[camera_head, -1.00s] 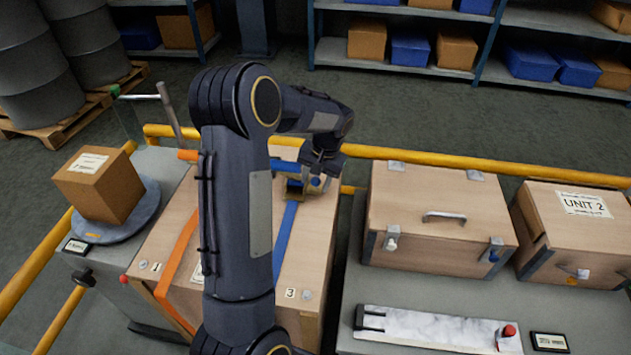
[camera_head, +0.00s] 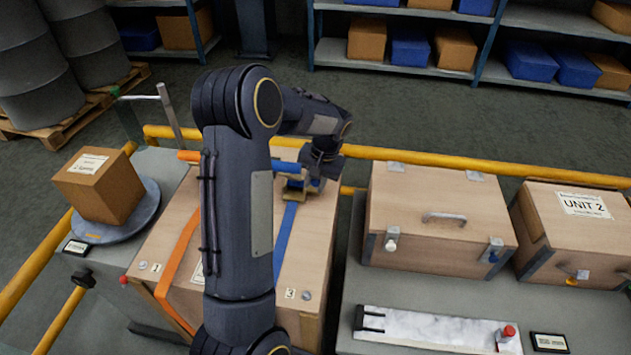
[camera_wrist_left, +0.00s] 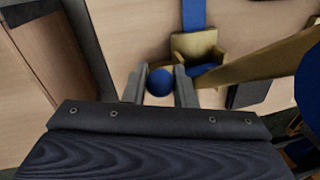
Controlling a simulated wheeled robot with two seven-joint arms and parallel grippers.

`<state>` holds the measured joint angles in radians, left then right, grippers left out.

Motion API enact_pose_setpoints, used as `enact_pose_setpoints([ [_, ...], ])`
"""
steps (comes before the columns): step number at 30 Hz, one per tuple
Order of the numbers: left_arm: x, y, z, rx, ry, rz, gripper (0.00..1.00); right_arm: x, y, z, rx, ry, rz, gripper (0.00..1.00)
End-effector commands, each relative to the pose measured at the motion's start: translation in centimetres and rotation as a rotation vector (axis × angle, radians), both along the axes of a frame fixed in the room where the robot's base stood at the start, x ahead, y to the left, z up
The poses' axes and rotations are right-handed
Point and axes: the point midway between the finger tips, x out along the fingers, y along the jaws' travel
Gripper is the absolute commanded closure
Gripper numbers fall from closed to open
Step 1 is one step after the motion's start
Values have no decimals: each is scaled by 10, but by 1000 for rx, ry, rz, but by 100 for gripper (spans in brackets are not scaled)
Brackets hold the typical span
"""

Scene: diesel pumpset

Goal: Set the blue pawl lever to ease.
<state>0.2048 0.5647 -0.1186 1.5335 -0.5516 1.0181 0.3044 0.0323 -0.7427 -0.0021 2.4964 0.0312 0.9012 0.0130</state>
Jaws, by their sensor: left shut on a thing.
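The blue pawl lever shows in the left wrist view as a round blue knob (camera_wrist_left: 159,82) on a brass-coloured ratchet (camera_wrist_left: 195,45). My left gripper (camera_wrist_left: 160,85) has one finger on each side of the knob and is shut on it. In the head view my left gripper (camera_head: 317,182) is low over the ratchet at the far end of the blue strap (camera_head: 286,235), and largely hides it. The ratchet's long handle has a blue grip (camera_head: 286,166), left of the gripper. The lever's exact setting cannot be told. My right gripper is not in view.
The strapped wooden crate (camera_head: 312,240) also carries an orange strap (camera_head: 182,250). A yellow rail (camera_head: 420,159) runs behind it. A latched wooden case (camera_head: 430,205) stands to the right, a cardboard box (camera_head: 98,187) on a round plate to the left. My arm hides the crate's middle.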

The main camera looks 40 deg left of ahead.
Motion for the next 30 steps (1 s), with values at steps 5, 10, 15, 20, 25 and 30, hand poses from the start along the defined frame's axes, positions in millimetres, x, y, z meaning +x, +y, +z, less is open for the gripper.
enact_pose_setpoints([
  [5, 1, 1, 6, -24, 45, 1, 100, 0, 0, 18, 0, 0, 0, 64],
  [10, 4, 2, 10, -73, 133, 1, 100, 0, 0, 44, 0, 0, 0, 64],
  [15, 9, 5, 11, -135, 246, 2, 100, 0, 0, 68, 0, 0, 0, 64],
  [20, 15, 8, 8, -192, 347, 2, 100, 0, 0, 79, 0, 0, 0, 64],
  [25, 21, 11, 5, -239, 433, 0, 100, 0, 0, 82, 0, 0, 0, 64],
  [30, 24, 12, 5, -273, 491, 0, 100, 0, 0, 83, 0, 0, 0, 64],
])
